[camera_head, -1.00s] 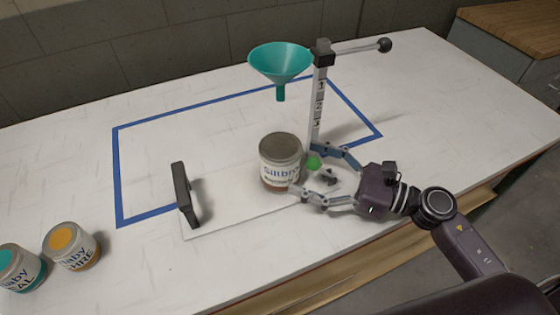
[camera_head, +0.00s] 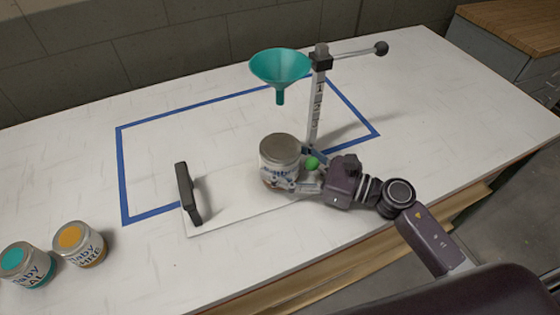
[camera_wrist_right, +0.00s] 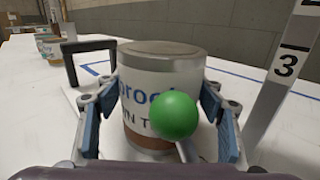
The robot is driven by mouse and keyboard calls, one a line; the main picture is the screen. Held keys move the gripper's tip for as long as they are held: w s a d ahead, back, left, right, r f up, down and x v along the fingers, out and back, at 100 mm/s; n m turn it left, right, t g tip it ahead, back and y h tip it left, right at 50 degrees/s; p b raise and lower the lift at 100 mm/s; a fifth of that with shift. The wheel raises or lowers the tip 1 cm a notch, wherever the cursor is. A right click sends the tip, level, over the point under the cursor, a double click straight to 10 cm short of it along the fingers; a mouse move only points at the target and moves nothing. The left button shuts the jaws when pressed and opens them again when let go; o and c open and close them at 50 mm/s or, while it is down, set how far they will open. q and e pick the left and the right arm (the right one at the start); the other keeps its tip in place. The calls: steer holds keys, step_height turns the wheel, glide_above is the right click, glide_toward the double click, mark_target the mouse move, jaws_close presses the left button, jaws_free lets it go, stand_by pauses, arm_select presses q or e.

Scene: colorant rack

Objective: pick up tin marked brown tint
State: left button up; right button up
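The tin (camera_head: 279,153) has a grey lid, a white label and a brown band at its base. It stands upright on the white board under the funnel. In the right wrist view the tin (camera_wrist_right: 160,85) shows a partly hidden label, with "N T" readable. My right gripper (camera_head: 290,183) reaches in from the right, low around the tin. In the wrist view its fingers (camera_wrist_right: 162,112) stand on both sides of the tin, open, with a narrow gap at the left; contact at the right is unclear. My left gripper is out of view.
A teal funnel (camera_head: 280,66) hangs from a numbered post (camera_head: 316,100) just behind the tin. A green ball (camera_wrist_right: 174,115) on a rod sits between my gripper and the tin. A black handle (camera_head: 187,193) stands left. Teal (camera_head: 27,266) and orange (camera_head: 79,245) tins stand far left.

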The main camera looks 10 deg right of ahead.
mark_target(280, 149)
steer(key=c, duration=0.8)
steer(key=shift+c, duration=0.4)
steer(key=shift+r, duration=0.15)
steer(key=shift+r, duration=0.2)
steer(key=r, duration=0.6)
steer(key=shift+s+a+r, duration=0.1)
steer(key=shift+s+r, duration=0.15)
steer(key=s+a, duration=0.2)
steer(key=s, duration=0.6)
steer(key=s+a, duration=0.1)
steer(key=s, duration=0.8)
steer(key=shift+a, duration=0.35)
